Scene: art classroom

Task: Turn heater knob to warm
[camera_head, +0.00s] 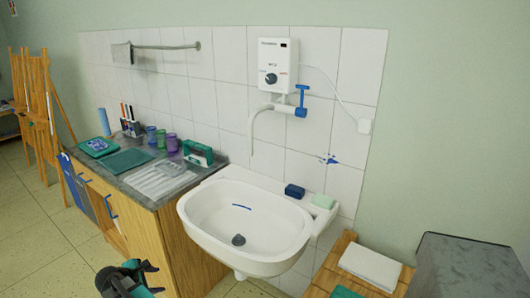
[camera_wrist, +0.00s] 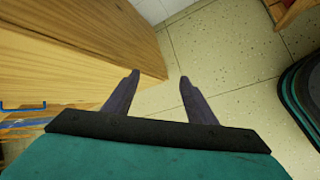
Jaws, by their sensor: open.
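The white water heater (camera_head: 278,62) is mounted on the tiled wall above the sink in the head view. Its round dark knob (camera_head: 271,79) is on the front, low on the casing; its setting is too small to tell. My gripper (camera_head: 126,278) is at the bottom of the head view, low in front of the wooden cabinet and far from the heater. In the wrist view my gripper (camera_wrist: 158,82) is open, with its two fingers apart and nothing between them, over the floor beside a wooden cabinet.
A white sink (camera_head: 190,215) stands below the heater, with a blue-handled tap (camera_head: 301,100) between them. A wooden cabinet (camera_head: 175,235) with art supplies on its counter is left of it. A wooden stand with folded cloth (camera_head: 370,264) and a grey box (camera_head: 465,268) are at right.

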